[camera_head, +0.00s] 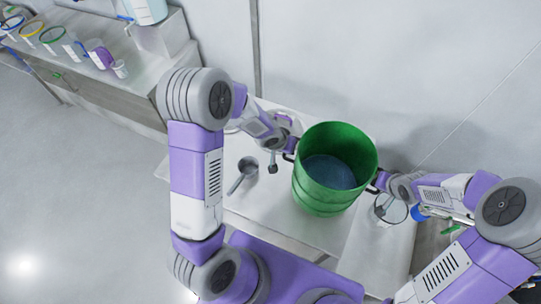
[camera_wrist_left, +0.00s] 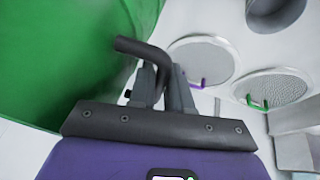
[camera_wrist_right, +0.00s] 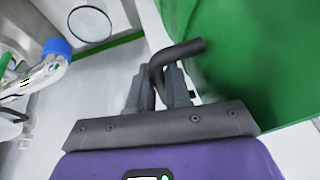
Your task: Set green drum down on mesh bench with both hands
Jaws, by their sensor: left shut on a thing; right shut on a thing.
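The green drum (camera_head: 310,195) is open-topped and upright, with a grey-blue inside, in the middle of the head view. My left gripper (camera_head: 288,155) is shut on its left handle, a dark bent bar (camera_wrist_left: 140,47). My right gripper (camera_head: 375,188) is shut on its right handle, which shows in the right wrist view (camera_wrist_right: 182,51). The drum's green wall also fills one side of each wrist view. Below the drum is a pale bench top (camera_head: 262,212). I cannot tell whether the drum's base touches it; the base's contact is hidden.
A dark scoop (camera_head: 243,172) lies on the bench left of the drum. Round mesh discs (camera_wrist_left: 273,88) with coloured tabs lie near my left gripper. A ring-shaped item (camera_head: 391,208) lies right of the drum. A counter (camera_head: 140,85) with several coloured-rim sieves stands at upper left.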

